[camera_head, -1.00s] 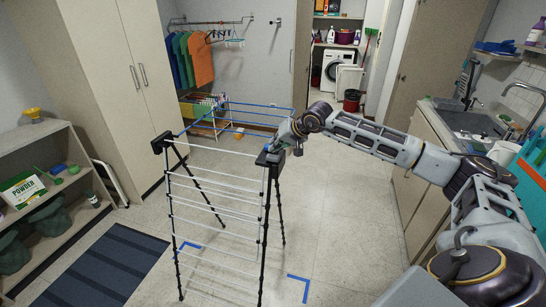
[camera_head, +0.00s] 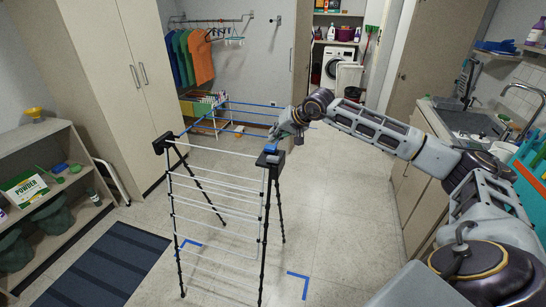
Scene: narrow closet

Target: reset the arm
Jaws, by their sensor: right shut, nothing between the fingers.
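My right arm reaches in from the right across the upper middle of the head view. My right gripper (camera_head: 276,137) is shut and empty, just above the right top corner of a drying rack (camera_head: 220,181). I cannot tell whether its fingertips touch the black corner joint (camera_head: 270,158). The rack stands upright on black legs, with white rods across its front and blue rails at its back. My left gripper is not in view.
Blue floor marks (camera_head: 299,286) lie near the rack's feet. A shelf unit (camera_head: 86,173) with bins and a dark striped mat (camera_head: 92,264) are at the left. A sink counter (camera_head: 440,124) stands at the right. The floor right of the rack (camera_head: 340,220) is clear.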

